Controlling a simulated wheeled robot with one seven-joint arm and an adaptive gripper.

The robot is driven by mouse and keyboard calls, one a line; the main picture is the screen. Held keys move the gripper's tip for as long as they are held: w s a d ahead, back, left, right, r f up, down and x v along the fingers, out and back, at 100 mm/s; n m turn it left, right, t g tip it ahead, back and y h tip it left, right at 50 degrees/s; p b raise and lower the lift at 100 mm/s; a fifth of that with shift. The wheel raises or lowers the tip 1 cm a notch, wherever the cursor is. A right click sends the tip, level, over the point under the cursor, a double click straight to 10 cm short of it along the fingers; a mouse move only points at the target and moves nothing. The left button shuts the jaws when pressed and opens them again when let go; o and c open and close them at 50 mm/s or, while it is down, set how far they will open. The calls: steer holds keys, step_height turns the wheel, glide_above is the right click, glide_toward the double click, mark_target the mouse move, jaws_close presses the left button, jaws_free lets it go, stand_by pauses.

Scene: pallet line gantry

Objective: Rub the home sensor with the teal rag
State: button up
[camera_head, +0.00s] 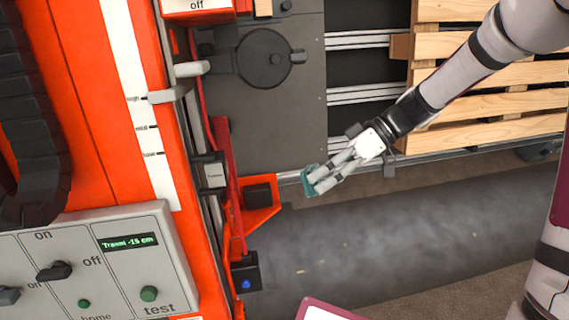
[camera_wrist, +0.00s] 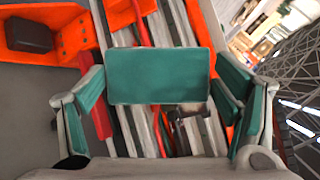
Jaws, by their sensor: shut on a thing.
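My gripper (camera_head: 318,181) is shut on the teal rag (camera_head: 308,183), which shows as a small patch at the fingertips. In the wrist view the rag (camera_wrist: 158,75) is a flat teal block in the middle, with teal surfaces also on the fingers at both sides. The rag is right of the orange bracket with a black block (camera_head: 258,195), apparently apart from it. A dark box with a blue spot (camera_head: 245,277) sits lower down the gantry. I cannot tell for certain which part is the home sensor; a scale mark (camera_head: 152,154) seems to read "home".
The orange gantry (camera_head: 105,100) with its rail fills the left. A control panel (camera_head: 110,260) with switches and a "Travel -15 cm" display stands at lower left. A wooden pallet (camera_head: 490,100) lies at upper right behind my arm.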

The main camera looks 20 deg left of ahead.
steer(key=s+a+r+n+g+p, duration=0.1)
steer(key=s+a, duration=0.2)
steer(key=a, duration=0.3)
steer(key=s+a+r+n+g+y+p, duration=0.1)
steer(key=s+a+r+g, duration=0.1)
steer(key=s+a, duration=0.2)
steer(key=shift+a+r+n+g+y, duration=0.25)
steer(key=shift+a+n+g+y, duration=0.05)
steer(key=shift+a, duration=0.8)
steer(key=shift+s+a, duration=0.25)
steer(key=shift+a, duration=0.2)
steer(key=shift+s+a, duration=0.2)
steer(key=shift+a, duration=0.25)
steer(key=shift+w+a+f+b, duration=0.1)
steer(key=shift+w+a+b, duration=0.25)
steer(key=shift+w+b, duration=0.3)
steer(key=shift+w+a+b, duration=0.3)
steer(key=shift+w+b, duration=0.3)
steer(key=shift+w, duration=0.05)
steer(key=w+a+b, duration=0.2)
steer(key=shift+w, duration=0.35)
steer(key=shift+b, duration=0.35)
steer(key=s+d, duration=0.3)
steer(key=s, duration=0.2)
steer(key=shift+s+d, duration=0.15)
steer(key=shift+d, duration=0.1)
